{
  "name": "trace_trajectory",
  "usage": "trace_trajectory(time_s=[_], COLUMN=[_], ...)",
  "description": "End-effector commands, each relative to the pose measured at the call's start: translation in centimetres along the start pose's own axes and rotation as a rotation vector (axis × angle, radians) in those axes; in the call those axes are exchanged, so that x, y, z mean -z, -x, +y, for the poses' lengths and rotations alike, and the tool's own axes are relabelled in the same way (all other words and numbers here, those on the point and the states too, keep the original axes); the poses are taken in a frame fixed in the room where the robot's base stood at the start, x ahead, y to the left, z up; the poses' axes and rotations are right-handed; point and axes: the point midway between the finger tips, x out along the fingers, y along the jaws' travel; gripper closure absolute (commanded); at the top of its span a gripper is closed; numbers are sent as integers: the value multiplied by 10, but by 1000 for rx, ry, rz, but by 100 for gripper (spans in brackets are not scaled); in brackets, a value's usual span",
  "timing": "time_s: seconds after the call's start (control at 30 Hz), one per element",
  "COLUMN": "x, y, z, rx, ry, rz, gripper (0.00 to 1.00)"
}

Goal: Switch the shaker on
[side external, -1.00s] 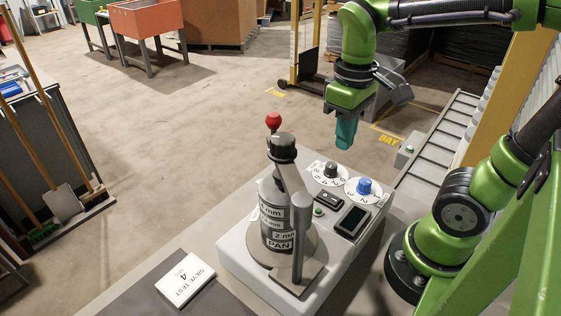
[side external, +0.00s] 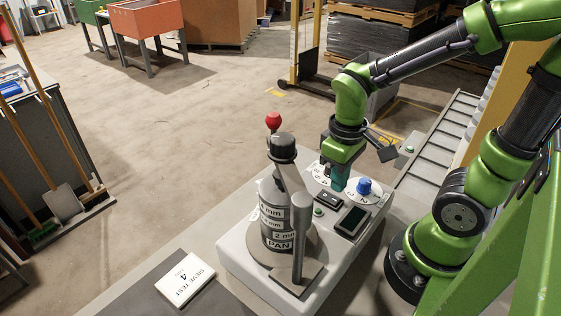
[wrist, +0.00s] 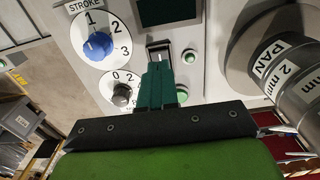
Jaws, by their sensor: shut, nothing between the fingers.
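The shaker (side external: 236,262) is a pale machine with a dark sieve stack (side external: 272,222) clamped on its left part. A dark rocker switch (side external: 328,200) sits on its control panel. In the wrist view the switch (wrist: 158,47) shows in a pale frame just beyond my fingertips. My gripper (side external: 338,187), with teal fingers, is shut and empty, low over the panel. In the wrist view my gripper (wrist: 158,68) points at the switch and covers its near part. I cannot tell whether the fingers touch it.
The red-topped lever (side external: 273,122) stands behind the stack. A sieve test card (side external: 185,279) lies left.

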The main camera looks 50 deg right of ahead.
Motion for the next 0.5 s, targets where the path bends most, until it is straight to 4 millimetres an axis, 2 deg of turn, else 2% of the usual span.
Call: trace_trajectory(time_s=[0.03,0.2,0.5], x=[-1,0,0], y=[-10,-28,-35], z=[0,0,0], rx=[0,0,0], ry=[0,-1,0], rz=[-6,-3,2], gripper=[100,100,100])
